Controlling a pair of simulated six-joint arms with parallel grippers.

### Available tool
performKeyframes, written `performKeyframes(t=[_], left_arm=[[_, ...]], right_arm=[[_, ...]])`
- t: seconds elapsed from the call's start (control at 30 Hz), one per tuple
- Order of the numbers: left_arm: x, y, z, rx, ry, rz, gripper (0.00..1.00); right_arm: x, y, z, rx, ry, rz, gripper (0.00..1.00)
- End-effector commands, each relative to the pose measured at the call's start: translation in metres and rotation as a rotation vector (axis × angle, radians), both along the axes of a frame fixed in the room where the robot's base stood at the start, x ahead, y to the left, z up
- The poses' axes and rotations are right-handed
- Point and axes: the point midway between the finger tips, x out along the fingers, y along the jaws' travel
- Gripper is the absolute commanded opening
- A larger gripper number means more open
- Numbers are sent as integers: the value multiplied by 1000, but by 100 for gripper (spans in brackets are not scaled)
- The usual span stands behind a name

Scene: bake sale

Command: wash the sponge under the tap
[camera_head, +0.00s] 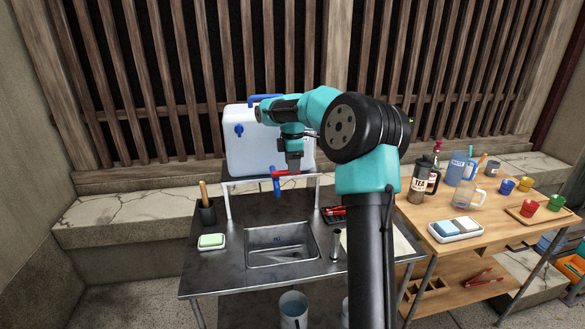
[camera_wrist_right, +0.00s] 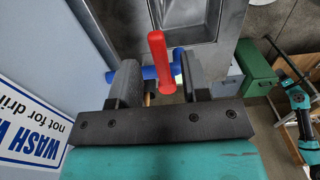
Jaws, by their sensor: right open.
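The green sponge (camera_head: 211,239) lies on a small white dish (camera_head: 203,247) at the left of the metal counter. The tap (camera_head: 276,185) is blue with a red lever (camera_head: 288,173), in front of the white water tank (camera_head: 245,157) and above the sink (camera_head: 283,257). My right gripper (camera_head: 293,168) points down at the tap. In the right wrist view its two fingers (camera_wrist_right: 160,78) are open, with the red lever (camera_wrist_right: 158,50) and part of the blue tap (camera_wrist_right: 150,72) between them. I cannot tell whether they touch. My left gripper is not clearly in view.
A dark cup (camera_head: 206,213) with a wooden handle stands behind the sponge. A bucket (camera_head: 293,308) is below the sink. A wooden table (camera_head: 480,240) at the right holds mugs, a pitcher and a tray. The counter's front left is clear.

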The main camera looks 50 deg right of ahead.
Motion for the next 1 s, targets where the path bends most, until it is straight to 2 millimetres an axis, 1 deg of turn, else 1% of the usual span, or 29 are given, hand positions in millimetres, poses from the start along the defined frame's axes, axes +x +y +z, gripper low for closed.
performKeyframes(t=[0.03,0.1,0.2,0.47,0.57,0.9,0.93,1.0], left_arm=[[0,0,0,0,0,0,0],[0,0,0,0,0,0,0],[0,0,0,0,0,0,0],[0,0,0,0,0,0,0],[0,0,0,0,0,0,0],[0,0,0,0,0,0,0],[0,0,0,0,0,0,0],[0,0,0,0,0,0,0]], right_arm=[[0,0,-6,1,1,0,43],[0,0,-12,0,1,-1,43],[0,0,-16,0,0,-1,43],[0,0,-17,0,0,-1,43],[0,0,-17,0,0,-1,35],[0,0,-17,0,0,-1,2],[0,0,-17,0,0,-1,0],[0,0,-17,0,0,-1,0]])
